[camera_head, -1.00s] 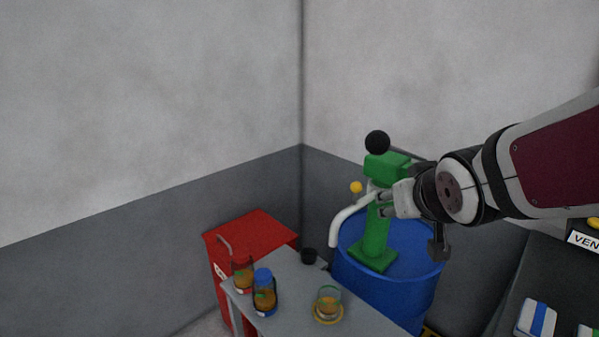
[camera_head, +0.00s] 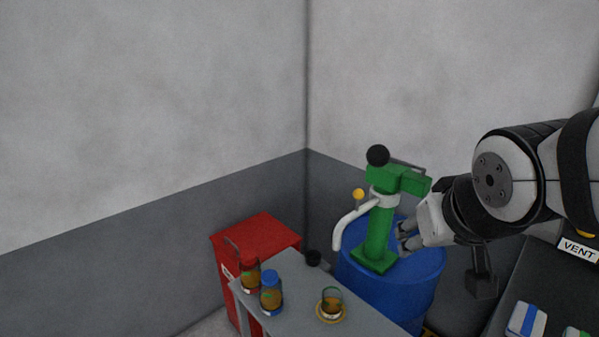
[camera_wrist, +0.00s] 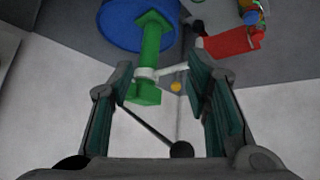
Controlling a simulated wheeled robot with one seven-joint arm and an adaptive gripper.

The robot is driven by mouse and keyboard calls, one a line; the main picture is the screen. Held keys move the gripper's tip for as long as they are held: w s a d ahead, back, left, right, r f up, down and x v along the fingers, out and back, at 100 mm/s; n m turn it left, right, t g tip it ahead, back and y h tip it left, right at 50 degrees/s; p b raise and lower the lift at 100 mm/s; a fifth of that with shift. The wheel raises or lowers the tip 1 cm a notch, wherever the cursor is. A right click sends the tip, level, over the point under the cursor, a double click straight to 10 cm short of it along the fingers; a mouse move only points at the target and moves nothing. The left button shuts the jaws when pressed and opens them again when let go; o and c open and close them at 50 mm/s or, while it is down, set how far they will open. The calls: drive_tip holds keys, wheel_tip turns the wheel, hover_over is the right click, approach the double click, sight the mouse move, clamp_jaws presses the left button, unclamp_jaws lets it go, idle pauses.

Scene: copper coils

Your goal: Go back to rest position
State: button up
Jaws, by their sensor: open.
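My gripper (camera_head: 408,236) is open and empty, just right of the green pump (camera_head: 378,228) in the head view. The pump stands upright on a blue drum (camera_head: 408,290), with a white spout, a small yellow ball and a black ball at its top. In the wrist view, the pump (camera_wrist: 152,50) shows beyond and between the open fingers of my gripper (camera_wrist: 168,90). The wrist view cannot settle whether a finger touches the pump; in the head view there seems to be a small gap.
A grey table (camera_head: 295,272) holds a red-capped jar (camera_head: 250,274), a blue-capped jar (camera_head: 271,294) and an open glass (camera_head: 331,303). A red cabinet (camera_head: 258,238) stands behind it. A dark bench with a VENT sign (camera_head: 578,249) is at right. Walls meet behind the drum.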

drive_tip(key=s+a+r+g+p, duration=0.1)
drive_tip(key=s+r+p, duration=0.1)
drive_tip(key=s, duration=0.5)
drive_tip(key=s+a+r+g+y+p, duration=0.1)
drive_tip(key=s+r+g+p, duration=0.1)
drive_tip(key=s, duration=0.6)
drive_tip(key=shift+a, duration=0.35)
idle(0.8)
